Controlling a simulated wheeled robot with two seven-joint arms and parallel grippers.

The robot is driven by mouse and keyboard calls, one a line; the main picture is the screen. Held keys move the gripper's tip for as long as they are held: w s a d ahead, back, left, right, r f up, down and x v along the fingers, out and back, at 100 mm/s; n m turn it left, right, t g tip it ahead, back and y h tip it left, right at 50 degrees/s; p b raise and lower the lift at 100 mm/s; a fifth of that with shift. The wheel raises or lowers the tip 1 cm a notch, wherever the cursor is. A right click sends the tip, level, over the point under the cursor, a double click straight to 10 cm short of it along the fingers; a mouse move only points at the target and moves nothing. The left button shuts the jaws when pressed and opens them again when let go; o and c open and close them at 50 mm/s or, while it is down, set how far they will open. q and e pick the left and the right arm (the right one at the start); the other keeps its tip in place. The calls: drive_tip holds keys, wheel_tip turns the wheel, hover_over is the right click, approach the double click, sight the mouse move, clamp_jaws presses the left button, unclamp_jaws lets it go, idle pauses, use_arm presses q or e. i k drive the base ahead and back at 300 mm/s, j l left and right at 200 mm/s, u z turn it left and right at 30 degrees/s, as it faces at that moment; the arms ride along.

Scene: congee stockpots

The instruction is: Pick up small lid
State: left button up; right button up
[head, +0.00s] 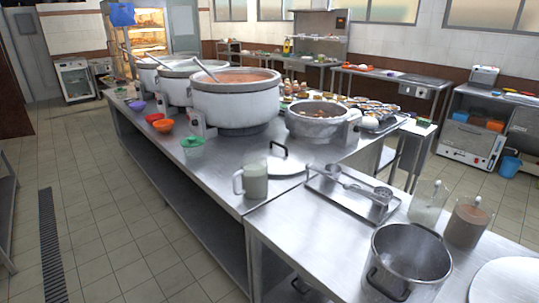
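A round flat metal lid (287,166) with a dark handle lies on the steel counter near the middle of the head view. A second round pale disc (508,281), perhaps a larger lid, is cut off at the lower right edge. Neither of my grippers is in view.
Large white stockpots (236,101) and a wide grey pot (317,120) stand behind the lid. An empty steel pot (408,262) stands in front. The left floor is clear.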

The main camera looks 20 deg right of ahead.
sight(285, 157)
drive_tip(key=i+j+z, duration=0.25)
drive_tip(key=i, duration=0.3)
drive_tip(key=i+j+z, duration=0.2)
drive_tip(key=i+j, duration=0.25)
drive_tip(key=i+j+z, duration=0.25)
drive_tip(key=i+j, duration=0.3)
drive_tip(key=i+j+z, duration=0.2)
drive_tip(key=i+j, duration=0.3)
drive_tip(key=i+j+z, duration=0.25)
drive_tip(key=i+j, duration=0.15)
drive_tip(key=j, duration=0.35)
